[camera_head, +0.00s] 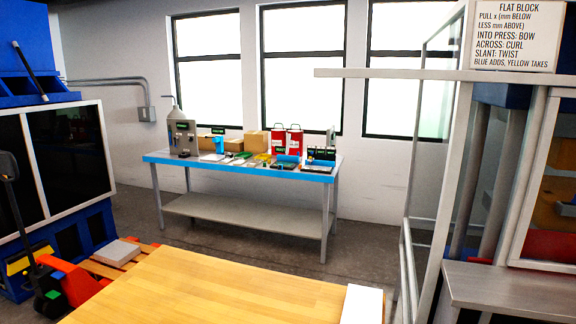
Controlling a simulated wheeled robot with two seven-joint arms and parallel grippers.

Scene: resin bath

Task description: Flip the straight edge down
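I cannot make out a straight edge for certain in this view. A long pale horizontal bar (390,73) juts left from the frame at the right; I cannot tell what it is. A white block-like piece (362,305) shows at the bottom edge, over the right end of the wooden tabletop (200,285); I cannot tell what it is. Neither of my grippers is in view.
A blue-edged workbench (245,169) by the windows holds bottles, boxes, red containers and small tools. A red pallet jack (70,290) and pallet stand at left. A sign (516,36) headed "FLAT BLOCK" hangs above a metal ledge (510,290) at right. Floor shows between.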

